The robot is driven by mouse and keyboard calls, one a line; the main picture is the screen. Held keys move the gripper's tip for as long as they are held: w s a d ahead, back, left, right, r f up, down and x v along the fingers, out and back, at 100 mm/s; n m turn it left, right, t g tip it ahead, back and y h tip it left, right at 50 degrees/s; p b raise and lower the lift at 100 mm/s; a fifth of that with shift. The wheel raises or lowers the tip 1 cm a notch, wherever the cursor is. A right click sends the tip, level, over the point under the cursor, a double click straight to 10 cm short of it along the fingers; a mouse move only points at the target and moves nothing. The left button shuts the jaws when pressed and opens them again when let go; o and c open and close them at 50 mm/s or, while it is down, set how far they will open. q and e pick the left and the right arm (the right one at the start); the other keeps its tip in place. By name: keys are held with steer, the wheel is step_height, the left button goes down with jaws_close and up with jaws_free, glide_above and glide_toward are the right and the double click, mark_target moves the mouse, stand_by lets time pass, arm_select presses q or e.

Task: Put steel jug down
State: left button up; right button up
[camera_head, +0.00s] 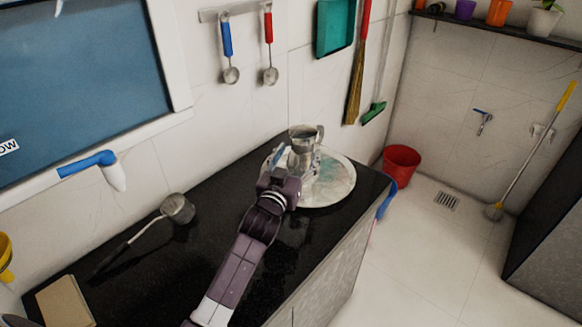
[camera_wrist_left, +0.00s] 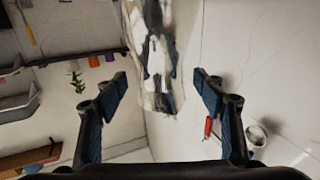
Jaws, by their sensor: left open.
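The steel jug (camera_head: 305,140) is shiny and stands upright on a round silver tray (camera_head: 338,186) near the far end of the black counter. Its handle shows on the right side. My left gripper (camera_head: 295,163) is at the jug's near side, with its fingers open on either side of the lower body. In the left wrist view the jug (camera_wrist_left: 160,55) shows between the two spread fingers, with gaps at both sides. My gripper hides part of the jug's base in the head view. My right gripper is not in view.
A long-handled steel ladle (camera_head: 178,208) lies on the black counter (camera_head: 215,195), left of my arm. A tan board (camera_head: 64,302) is at the counter's near left. A red bucket (camera_head: 402,165) stands on the floor beyond the counter. Utensils hang on the wall behind.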

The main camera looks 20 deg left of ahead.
arm_select(q)
steer(key=s, duration=0.6)
steer(key=shift+s+d, duration=0.15)
steer(key=shift+s, duration=0.15)
